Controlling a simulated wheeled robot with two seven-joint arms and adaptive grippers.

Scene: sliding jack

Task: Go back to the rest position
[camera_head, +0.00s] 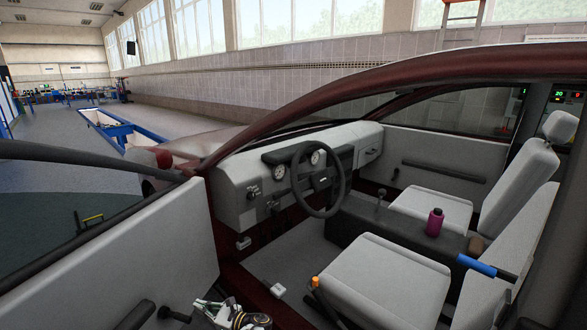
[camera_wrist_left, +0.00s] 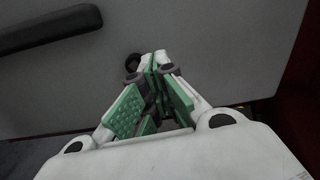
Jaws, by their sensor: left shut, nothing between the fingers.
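My left gripper (camera_head: 232,314) shows at the bottom edge of the head view, just inside the open car doorway, beside the grey door panel (camera_head: 160,245). In the left wrist view my left gripper (camera_wrist_left: 158,68) has white links and green pads. Its fingertips are together with nothing between them. A grey panel (camera_wrist_left: 215,50) lies behind the fingertips, with a dark armrest (camera_wrist_left: 45,30) at upper left. I cannot tell the gap to the panel. My right gripper is not in view.
The car has a steering wheel (camera_head: 320,180), a front seat (camera_head: 385,285) with an orange-topped lever (camera_head: 315,282) beside it, and a magenta bottle (camera_head: 434,222) on the console. A door handle (camera_head: 174,314) and armrest (camera_head: 136,316) are close left of the gripper.

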